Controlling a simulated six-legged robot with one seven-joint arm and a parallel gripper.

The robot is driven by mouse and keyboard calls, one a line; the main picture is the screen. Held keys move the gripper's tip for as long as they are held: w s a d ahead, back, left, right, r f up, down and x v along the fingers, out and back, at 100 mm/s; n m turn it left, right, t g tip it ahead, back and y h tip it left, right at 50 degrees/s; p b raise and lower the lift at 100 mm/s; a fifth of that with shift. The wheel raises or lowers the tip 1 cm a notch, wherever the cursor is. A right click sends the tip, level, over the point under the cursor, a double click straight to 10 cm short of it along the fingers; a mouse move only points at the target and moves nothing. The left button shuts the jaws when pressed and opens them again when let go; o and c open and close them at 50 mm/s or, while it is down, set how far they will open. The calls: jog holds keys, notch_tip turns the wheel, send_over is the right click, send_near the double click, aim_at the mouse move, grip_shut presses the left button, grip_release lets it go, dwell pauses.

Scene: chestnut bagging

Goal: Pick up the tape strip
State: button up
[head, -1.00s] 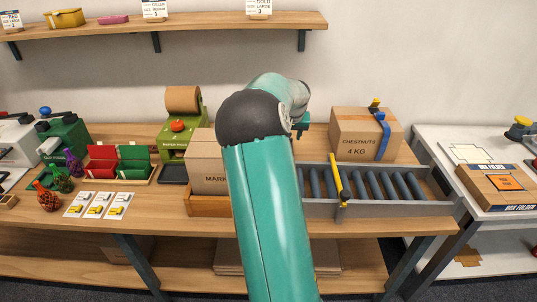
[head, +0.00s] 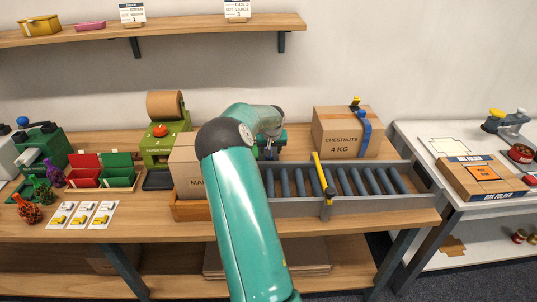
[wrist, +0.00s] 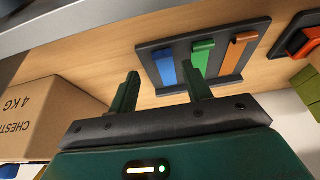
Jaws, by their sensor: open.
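In the wrist view a dark rack (wrist: 176,87) carries three strips side by side: a blue strip (wrist: 165,68), a green strip (wrist: 201,58) and an orange strip (wrist: 237,53). Which one is the tape strip I cannot tell. My gripper (wrist: 160,72) is open and empty, with its two green fingers pointing toward the rack. The fingertips appear short of the blue and green strips, with no clear contact. In the head view my arm hides most of the rack area. A blue strap (head: 365,130) hangs down the chestnuts box (head: 333,143).
The chestnuts box also stands close beside the fingers in the wrist view (wrist: 45,115). A roller conveyor (head: 375,205) with a yellow-topped bar (head: 321,175) runs along the bench front. A second carton (head: 186,170) and a green paper machine (head: 165,148) stand left of my arm.

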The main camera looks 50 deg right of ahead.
jog(key=x, duration=0.4)
jog(key=shift+w+a+f, duration=0.1)
jog(key=shift+w, duration=0.15)
jog(key=c, duration=1.1)
